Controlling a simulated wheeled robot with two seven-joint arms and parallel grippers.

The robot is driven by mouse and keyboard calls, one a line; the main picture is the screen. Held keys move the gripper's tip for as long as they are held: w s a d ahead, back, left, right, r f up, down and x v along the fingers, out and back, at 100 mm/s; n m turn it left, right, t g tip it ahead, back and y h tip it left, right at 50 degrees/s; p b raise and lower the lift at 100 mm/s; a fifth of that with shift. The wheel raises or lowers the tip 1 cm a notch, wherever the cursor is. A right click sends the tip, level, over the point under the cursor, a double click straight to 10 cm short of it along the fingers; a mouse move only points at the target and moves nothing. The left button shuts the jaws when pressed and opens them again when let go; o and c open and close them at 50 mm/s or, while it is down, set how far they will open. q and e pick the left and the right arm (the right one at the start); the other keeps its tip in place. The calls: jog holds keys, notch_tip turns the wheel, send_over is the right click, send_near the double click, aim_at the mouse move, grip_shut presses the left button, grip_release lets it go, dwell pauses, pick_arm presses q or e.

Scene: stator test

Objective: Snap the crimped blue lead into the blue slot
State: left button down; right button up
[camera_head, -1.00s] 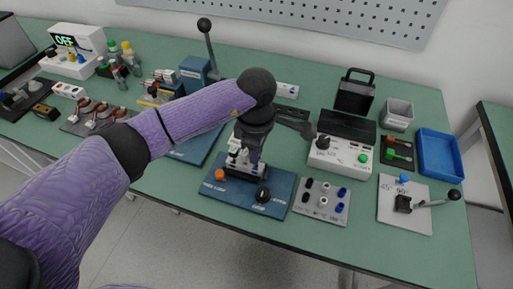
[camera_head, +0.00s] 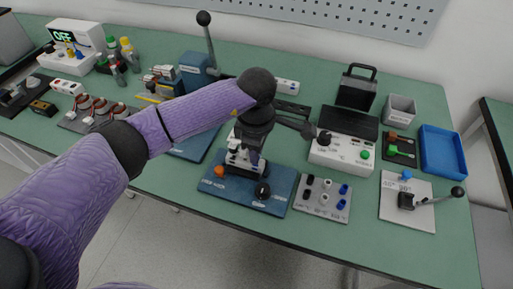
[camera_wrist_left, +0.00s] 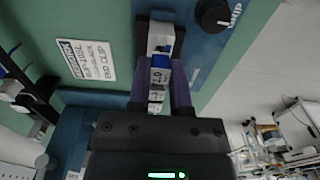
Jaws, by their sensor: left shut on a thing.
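My left gripper (camera_head: 247,160) points down over a blue fixture board (camera_head: 279,202) that has an orange button (camera_head: 219,171) and a black knob (camera_head: 262,190). In the left wrist view its two fingers (camera_wrist_left: 160,85) are shut on a small blue piece (camera_wrist_left: 160,61), which looks like the blue lead's end. White blocks (camera_wrist_left: 157,77) with dark marks lie in line with the fingers. The gripper and blocks hide most of the lead, and I cannot tell whether it is seated in a slot. The blue slot is not clearly visible. My right gripper is not in view.
A grey plate of black, white and blue connectors (camera_head: 323,198) lies right of the board. Further right are a white box with a green button (camera_head: 340,153), a lever plate (camera_head: 407,218) and a blue tray (camera_head: 442,152). A tall lever press (camera_head: 196,72) stands behind left.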

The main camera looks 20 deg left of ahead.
pick_arm(q)
jog(key=shift+c, duration=2.3)
grip_release()
notch_tip(320, 180, up, 9)
jog(key=shift+p, duration=1.1)
jog(key=shift+r, duration=0.45)
